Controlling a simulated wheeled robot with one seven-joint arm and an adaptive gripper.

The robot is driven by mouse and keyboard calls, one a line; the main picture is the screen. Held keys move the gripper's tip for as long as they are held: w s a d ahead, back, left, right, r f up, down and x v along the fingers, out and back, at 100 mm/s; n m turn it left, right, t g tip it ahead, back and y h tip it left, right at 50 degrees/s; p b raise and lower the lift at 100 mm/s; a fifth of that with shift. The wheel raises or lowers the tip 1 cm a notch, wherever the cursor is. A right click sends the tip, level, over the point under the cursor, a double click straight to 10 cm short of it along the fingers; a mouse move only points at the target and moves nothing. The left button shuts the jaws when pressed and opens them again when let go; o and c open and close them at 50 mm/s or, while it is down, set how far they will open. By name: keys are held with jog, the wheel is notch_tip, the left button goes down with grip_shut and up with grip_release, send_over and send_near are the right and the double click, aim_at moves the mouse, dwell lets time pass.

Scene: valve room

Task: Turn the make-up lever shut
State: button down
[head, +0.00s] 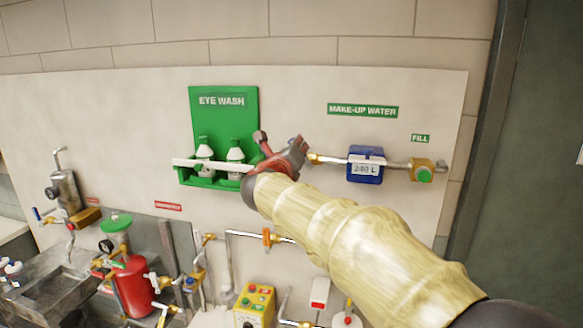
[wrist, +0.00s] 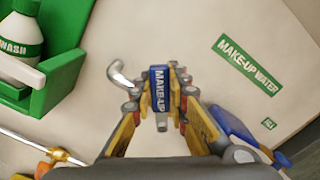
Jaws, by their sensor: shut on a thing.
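The make-up lever (wrist: 160,87) is blue, with "MAKE-UP" in white on it, in the middle of the wrist view. My gripper (wrist: 161,93) has its yellow and grey fingers on both sides of the lever and is shut on it. In the head view, my gripper (head: 283,157) is at the left end of the make-up water pipe (head: 328,160). It hides nearly all of the lever and its valve there. I cannot tell the lever's angle to the pipe.
The blue meter (head: 366,172) reads about 240 L. The green eye wash station (head: 222,105) is close left of my gripper. Piping and a red vessel (head: 132,285) stand below.

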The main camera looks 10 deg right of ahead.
jog(key=d+m+b, duration=0.1)
jog(key=m+b, duration=0.1)
jog(key=s+d+m+b, duration=0.1)
jog(key=m+b, duration=0.1)
jog(key=shift+r+b, duration=0.2)
jog(key=shift+b, duration=0.2)
jog(key=shift+s+d+r+m+b, duration=0.15)
jog(key=shift+d+m+b, duration=0.2)
jog(key=shift+m+b, duration=0.35)
jog(key=shift+s+d+m+b, duration=0.15)
jog(key=shift+d+m+b, duration=0.15)
jog(key=shift+m+b, duration=0.4)
jog(key=shift+m, duration=0.3)
jog(key=c, duration=1.7)
grip_release()
jog(key=shift+r, duration=0.2)
jog(key=shift+s, duration=0.1)
jog(key=v, duration=1.2)
jog(key=shift+d, duration=0.1)
